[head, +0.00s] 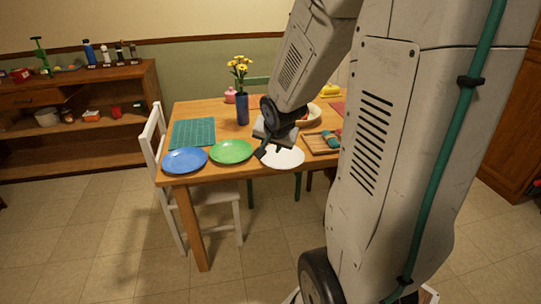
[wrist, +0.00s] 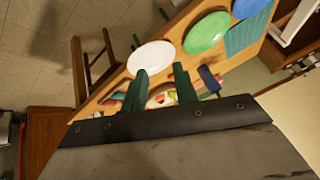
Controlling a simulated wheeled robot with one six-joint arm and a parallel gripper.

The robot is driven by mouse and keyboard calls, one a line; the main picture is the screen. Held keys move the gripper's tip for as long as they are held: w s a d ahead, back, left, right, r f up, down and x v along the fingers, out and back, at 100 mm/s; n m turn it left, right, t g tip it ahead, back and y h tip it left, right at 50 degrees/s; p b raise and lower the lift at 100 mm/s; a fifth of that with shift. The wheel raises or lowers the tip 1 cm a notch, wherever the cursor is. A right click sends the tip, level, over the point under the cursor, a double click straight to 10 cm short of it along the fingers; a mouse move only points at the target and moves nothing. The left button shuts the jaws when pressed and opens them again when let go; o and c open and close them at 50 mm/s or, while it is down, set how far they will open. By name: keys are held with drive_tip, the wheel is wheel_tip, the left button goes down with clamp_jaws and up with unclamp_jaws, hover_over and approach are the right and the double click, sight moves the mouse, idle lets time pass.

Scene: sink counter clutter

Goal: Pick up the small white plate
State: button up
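The small white plate (head: 284,159) lies flat at the front edge of the wooden table, right of the green plate. In the wrist view the white plate (wrist: 152,55) shows as a whole oval just beyond my fingertips. My gripper (wrist: 160,78) has two green fingers standing apart with nothing between them. In the head view my gripper (head: 264,146) hangs over the table just behind and left of the white plate, overlapping its far edge in the picture. Part of the plate's far rim is hidden there. Contact with the plate cannot be seen.
A green plate (head: 231,151) and a blue plate (head: 185,161) lie to the left. A blue vase (head: 242,110) with yellow flowers stands behind. A wooden tray (head: 316,145) with small items is to the right. A white chair (head: 154,140) stands at the table's left side.

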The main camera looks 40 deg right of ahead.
drive_tip(key=s+d+f+m+t, duration=0.1)
drive_tip(key=d+f+m+t, duration=0.4)
drive_tip(key=d+f+m, duration=0.8)
drive_tip(key=w+d+f+n, duration=0.2)
drive_tip(key=w+d+f, duration=0.3)
drive_tip(key=w+f, duration=0.1)
drive_tip(key=shift+f+h, duration=0.3)
drive_tip(key=shift+f, duration=0.55)
clamp_jaws()
